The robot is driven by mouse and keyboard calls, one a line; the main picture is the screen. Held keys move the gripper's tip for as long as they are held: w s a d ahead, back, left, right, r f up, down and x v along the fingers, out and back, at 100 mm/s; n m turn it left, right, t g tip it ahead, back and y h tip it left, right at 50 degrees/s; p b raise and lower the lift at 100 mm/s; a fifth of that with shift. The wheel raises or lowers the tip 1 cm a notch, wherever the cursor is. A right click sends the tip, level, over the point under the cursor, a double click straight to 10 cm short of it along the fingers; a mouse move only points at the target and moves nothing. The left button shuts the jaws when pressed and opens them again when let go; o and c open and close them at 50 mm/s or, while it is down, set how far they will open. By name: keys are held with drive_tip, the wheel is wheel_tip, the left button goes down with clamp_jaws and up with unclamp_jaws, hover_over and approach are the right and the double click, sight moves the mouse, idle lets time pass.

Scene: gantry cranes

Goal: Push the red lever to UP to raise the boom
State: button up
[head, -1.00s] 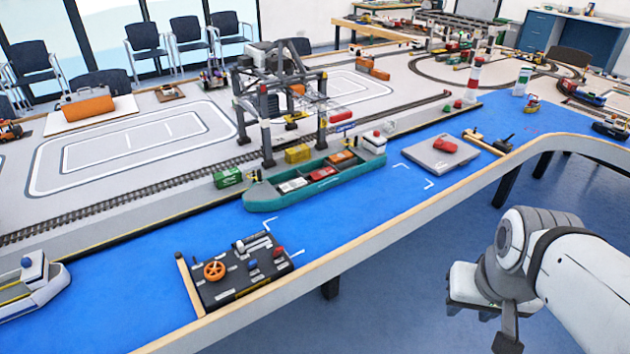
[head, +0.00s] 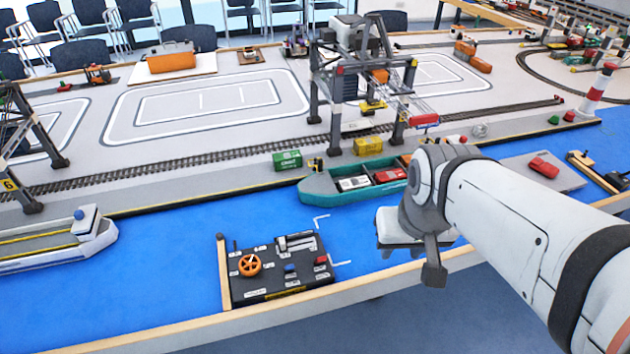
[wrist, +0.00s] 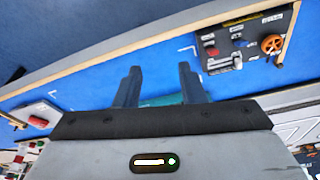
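The red lever (head: 321,260) has a small red handle at the right side of a black control panel (head: 262,291). In the wrist view the red lever (wrist: 213,52) shows at the panel's left side. I cannot read its labels. My gripper (wrist: 158,68) is open and empty, with two dark fingers apart above the blue surface. The panel lies right of the fingers in the wrist view. In the head view my arm's end is right of the panel, apart from it; its fingers are not clear there. The gantry crane (head: 338,105) stands behind the ship, with its boom (head: 408,108) sloping down rightward.
The panel also carries an orange wheel (head: 249,265), a blue knob (head: 290,269) and a grey control (head: 295,242). A wooden rail (head: 223,270) stands along its left. The teal ship (head: 318,191) lies behind, partly hidden by my arm.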

drive_tip(key=shift+s+d, duration=0.15)
drive_tip(key=shift+d, duration=0.05)
drive_tip(key=shift+o, duration=0.6)
drive_tip(key=shift+a, duration=0.1)
drive_tip(key=n+g+b, duration=0.3)
drive_tip(key=b, duration=0.2)
hover_over(321, 261)
drive_tip(key=w, duration=0.1)
wheel_tip(321, 261, down, 14)
drive_tip(key=shift+w+r, duration=0.1)
drive_tip(key=shift+r, duration=0.05)
wheel_tip(321, 261, down, 8)
drive_tip(key=shift+r+b, duration=0.25)
drive_tip(key=shift+b, duration=0.25)
drive_tip(key=shift+c, duration=0.3)
